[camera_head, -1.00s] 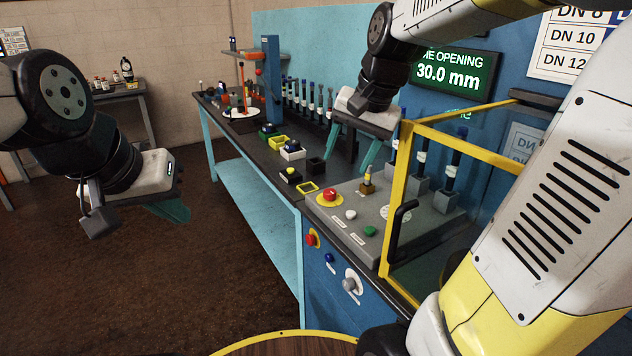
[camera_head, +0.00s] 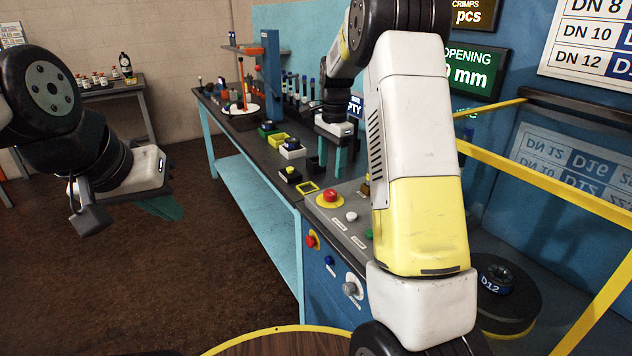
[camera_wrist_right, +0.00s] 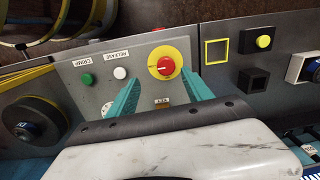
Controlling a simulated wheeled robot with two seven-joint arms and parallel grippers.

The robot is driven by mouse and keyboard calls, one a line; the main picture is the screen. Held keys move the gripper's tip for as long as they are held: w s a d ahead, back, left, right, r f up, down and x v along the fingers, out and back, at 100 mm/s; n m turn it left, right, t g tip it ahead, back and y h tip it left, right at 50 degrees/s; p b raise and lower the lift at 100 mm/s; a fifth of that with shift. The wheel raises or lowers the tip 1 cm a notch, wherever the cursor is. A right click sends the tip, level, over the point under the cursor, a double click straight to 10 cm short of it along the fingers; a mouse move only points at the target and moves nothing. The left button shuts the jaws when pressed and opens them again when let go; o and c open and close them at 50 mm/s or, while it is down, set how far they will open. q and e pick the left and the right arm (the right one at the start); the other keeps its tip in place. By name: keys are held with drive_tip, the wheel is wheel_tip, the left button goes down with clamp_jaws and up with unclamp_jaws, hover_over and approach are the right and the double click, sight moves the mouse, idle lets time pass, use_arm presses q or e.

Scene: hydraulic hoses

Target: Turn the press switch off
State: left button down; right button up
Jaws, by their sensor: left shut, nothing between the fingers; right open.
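The press panel (camera_head: 352,234) carries a red button on a yellow disc (camera_head: 329,196) and a white button (camera_head: 351,216). The right wrist view shows this red button (camera_wrist_right: 165,67), the white release button (camera_wrist_right: 120,72) and the green crimp button (camera_wrist_right: 86,79). A KEY label (camera_wrist_right: 163,101) lies between my fingers; what is below it is hidden by my gripper. The cabinet front has a red knob on yellow (camera_head: 311,240) and a grey knob on a white plate (camera_head: 351,287). My right gripper (camera_head: 332,160) is open and empty above the panel. My left gripper (camera_head: 166,208) is shut and empty, left of the bench.
My right arm hides part of the panel. Yellow guard bars (camera_head: 545,178) stand at the right, near a black D12 die (camera_head: 505,292). Small trays (camera_head: 291,148) and a blue column (camera_head: 271,75) stand along the bench. The floor at left is clear.

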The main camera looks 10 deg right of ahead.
sight(329, 192)
drive_tip(key=shift+w+f+m, duration=0.4)
drive_tip(key=shift+w+f, duration=0.45)
drive_tip(key=shift+f, duration=0.2)
wheel_tip(329, 192, down, 8)
drive_tip(key=shift+r, duration=0.15)
drive_tip(key=shift+c, duration=0.2)
clamp_jaws()
